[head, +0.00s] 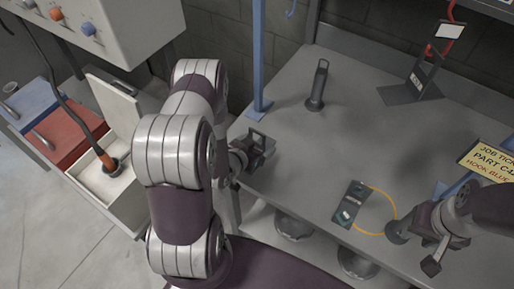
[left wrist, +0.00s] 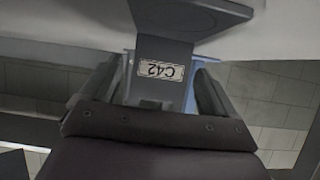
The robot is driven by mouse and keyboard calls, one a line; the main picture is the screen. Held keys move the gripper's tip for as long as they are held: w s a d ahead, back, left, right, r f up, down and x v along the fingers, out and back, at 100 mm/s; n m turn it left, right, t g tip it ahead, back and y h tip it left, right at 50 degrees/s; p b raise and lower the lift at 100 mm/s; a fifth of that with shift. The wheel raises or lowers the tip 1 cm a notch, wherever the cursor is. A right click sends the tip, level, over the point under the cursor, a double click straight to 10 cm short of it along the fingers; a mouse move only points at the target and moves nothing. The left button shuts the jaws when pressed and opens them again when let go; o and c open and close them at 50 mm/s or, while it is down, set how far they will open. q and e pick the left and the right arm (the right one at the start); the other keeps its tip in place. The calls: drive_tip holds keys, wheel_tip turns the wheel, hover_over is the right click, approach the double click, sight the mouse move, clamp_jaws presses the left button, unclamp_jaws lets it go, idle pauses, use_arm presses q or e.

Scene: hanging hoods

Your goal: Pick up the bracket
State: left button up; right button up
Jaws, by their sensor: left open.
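The bracket (head: 316,87) is a dark upright piece with a slotted top and a rounded base, standing on the grey bench. In the left wrist view the bracket (left wrist: 160,70) appears upside down, with a C42 label, its foot at the top and its post lined up between my fingers. My left gripper (head: 262,145) is open at the bench's left edge, and the head view shows a gap between it and the bracket. My right gripper (head: 432,258) is low at the right, over the front of the bench; its jaw opening is unclear.
A blue post (head: 259,60) rises left of the bracket. A dark stand (head: 415,85) is at the back right, near a red hook. A small dark device (head: 350,205) with an orange cable lies near the front edge. The middle of the bench (head: 350,140) is clear.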

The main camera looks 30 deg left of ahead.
use_arm(q)
drive_tip(key=shift+w+f, duration=0.1)
drive_tip(key=shift+w, duration=0.15)
drive_tip(key=c, duration=1.5)
drive_tip(key=shift+r, duration=0.2)
drive_tip(key=shift+r, duration=0.25)
drive_tip(key=r, duration=0.2)
drive_tip(key=d+r, duration=0.1)
drive_tip(key=shift+r, duration=0.4)
drive_tip(key=d+r, duration=0.2)
drive_tip(key=d, duration=0.1)
drive_tip(key=d+r, duration=0.2)
drive_tip(key=d, duration=0.2)
drive_tip(key=s+d+r+b, duration=0.1)
drive_tip(key=d+r, duration=0.1)
drive_tip(key=d, duration=0.1)
drive_tip(key=shift+s+d+r, duration=0.1)
drive_tip(key=shift+d+r, duration=0.15)
drive_tip(key=shift+d, duration=0.1)
